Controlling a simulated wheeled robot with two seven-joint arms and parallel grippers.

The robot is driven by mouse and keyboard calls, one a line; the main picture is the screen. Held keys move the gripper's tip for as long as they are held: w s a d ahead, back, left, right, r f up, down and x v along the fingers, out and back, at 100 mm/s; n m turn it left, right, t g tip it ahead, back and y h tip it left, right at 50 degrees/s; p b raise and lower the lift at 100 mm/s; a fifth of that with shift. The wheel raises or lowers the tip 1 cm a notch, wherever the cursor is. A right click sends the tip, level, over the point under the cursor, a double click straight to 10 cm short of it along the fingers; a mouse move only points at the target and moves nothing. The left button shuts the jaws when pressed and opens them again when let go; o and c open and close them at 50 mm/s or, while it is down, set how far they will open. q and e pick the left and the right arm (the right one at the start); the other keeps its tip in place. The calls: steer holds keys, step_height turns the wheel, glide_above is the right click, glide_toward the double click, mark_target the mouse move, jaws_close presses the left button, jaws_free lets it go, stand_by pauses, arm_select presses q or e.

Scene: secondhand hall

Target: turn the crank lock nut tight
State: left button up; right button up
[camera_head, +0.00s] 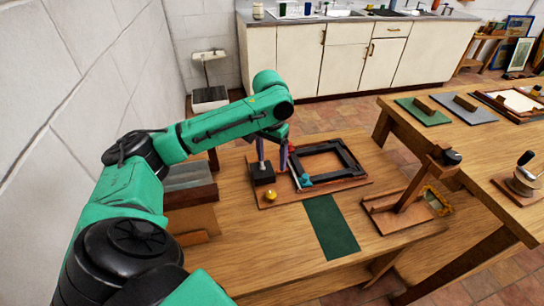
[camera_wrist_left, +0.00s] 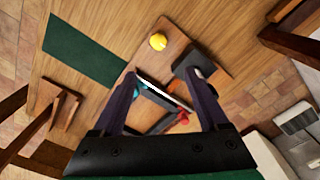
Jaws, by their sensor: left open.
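A brown baseboard (camera_head: 340,183) lies on the wooden table and carries a black rectangular frame (camera_head: 350,150), a black block (camera_head: 262,177) and a round yellow knob (camera_head: 271,195). A small teal part (camera_head: 304,180) sits at the frame's near left corner. In the left wrist view the yellow knob (camera_wrist_left: 158,41), teal part (camera_wrist_left: 140,88) and a red part (camera_wrist_left: 183,117) show. I cannot tell which part is the crank lock nut. My left gripper (camera_head: 272,166) is open, its fingers pointing down above the board near the black block. My right gripper is not in view.
A green mat (camera_head: 331,227) lies in front of the board. A wooden stand (camera_head: 395,212) is to its right, and a brown box (camera_head: 190,190) is left. A second table (camera_head: 490,140) with several tools stands at right. White cabinets (camera_head: 345,62) line the back wall.

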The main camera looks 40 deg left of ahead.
arm_select(q)
glide_above(271, 194)
step_height(271, 194, down, 5)
step_height(271, 194, down, 9)
steer(key=shift+f, duration=0.1)
jaws_close()
